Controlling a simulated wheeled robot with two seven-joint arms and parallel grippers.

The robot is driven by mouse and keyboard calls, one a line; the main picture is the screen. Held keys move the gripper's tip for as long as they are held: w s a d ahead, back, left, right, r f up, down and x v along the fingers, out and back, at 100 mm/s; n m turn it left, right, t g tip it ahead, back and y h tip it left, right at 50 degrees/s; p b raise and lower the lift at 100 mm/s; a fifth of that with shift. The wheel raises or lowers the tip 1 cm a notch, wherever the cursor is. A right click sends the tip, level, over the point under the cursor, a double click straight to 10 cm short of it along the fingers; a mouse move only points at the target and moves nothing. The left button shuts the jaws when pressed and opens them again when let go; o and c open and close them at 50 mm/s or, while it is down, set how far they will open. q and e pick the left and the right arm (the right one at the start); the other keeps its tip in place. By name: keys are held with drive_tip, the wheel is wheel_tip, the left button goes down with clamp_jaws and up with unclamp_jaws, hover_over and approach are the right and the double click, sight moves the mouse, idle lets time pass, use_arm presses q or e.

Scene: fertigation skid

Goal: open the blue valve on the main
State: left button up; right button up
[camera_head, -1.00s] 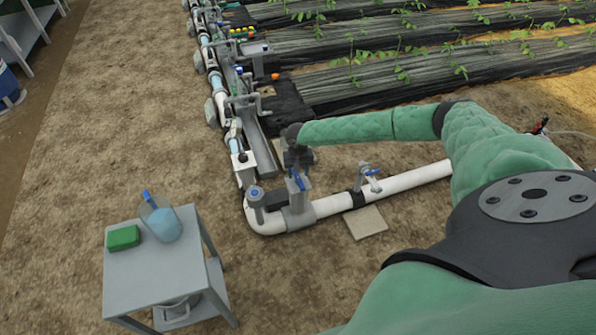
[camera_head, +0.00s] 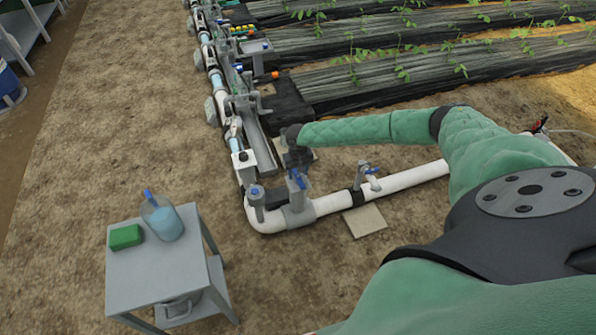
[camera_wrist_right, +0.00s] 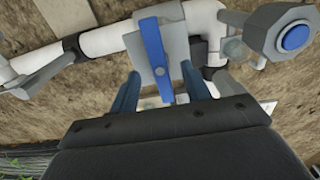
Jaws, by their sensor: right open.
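The white main pipe (camera_head: 330,204) runs along the ground. Its grey valve (camera_head: 297,200) carries a blue lever handle (camera_head: 298,178). In the right wrist view the blue handle (camera_wrist_right: 154,50) lies across the pipe (camera_wrist_right: 105,40), with its free end pointing toward my gripper. My right gripper (camera_wrist_right: 160,92) is open, with one dark blue finger on each side of the handle's free end. I cannot tell whether either finger touches it. In the head view the right gripper (camera_head: 297,160) is just behind the valve, its fingers mostly hidden. My left gripper is not in view.
A blue-topped fitting (camera_head: 256,196) stands left of the valve; a smaller blue-handled tap (camera_head: 369,174) stands to the right. A grey side table (camera_head: 155,265) with a jug (camera_head: 161,220) and green sponge (camera_head: 125,237) is at lower left. Bare soil lies between.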

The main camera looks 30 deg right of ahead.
sight(298, 176)
drive_tip(key=shift+f+b, duration=0.3)
drive_tip(key=shift+f, duration=1.55)
drive_tip(key=shift+c, duration=0.5)
